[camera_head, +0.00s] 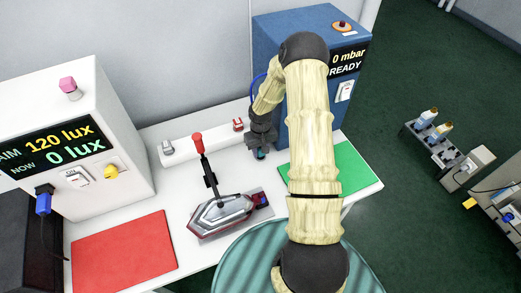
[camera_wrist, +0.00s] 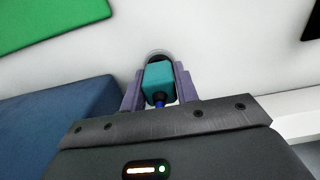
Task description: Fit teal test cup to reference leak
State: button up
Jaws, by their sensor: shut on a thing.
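My gripper (camera_head: 262,138) is shut on the teal test cup (camera_wrist: 158,80), low over the white bench beside the blue cabinet. In the wrist view the cup sits between the two purple-grey fingers, with a blue stem or hose at its near end. A grey rounded rim (camera_wrist: 158,54) shows just beyond the cup; I cannot tell what it belongs to. In the head view only a bit of the cup (camera_head: 261,154) shows under the gripper. A white rail (camera_head: 195,143) carries a grey fitting (camera_head: 167,147) and a red fitting (camera_head: 238,125); which is the reference leak is unclear.
The blue cabinet (camera_head: 290,60) reads 0 mbar READY. A tail lamp (camera_head: 222,214) lies in a red-handled clamp (camera_head: 205,165) left of my gripper. A red mat (camera_head: 124,252) and a green mat (camera_head: 340,168) lie on the bench. A white lux meter box (camera_head: 80,120) stands left.

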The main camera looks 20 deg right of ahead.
jog(key=c, duration=0.3)
jog(key=shift+r, duration=0.15)
jog(key=shift+r+p, duration=1.2)
jog(key=shift+r, duration=0.3)
jog(key=shift+r+p, duration=0.4)
jog(key=shift+r, duration=0.2)
dwell(0.4)
jog(key=o, duration=0.6)
jog(key=shift+c, duration=0.2)
jog(key=c, duration=0.5)
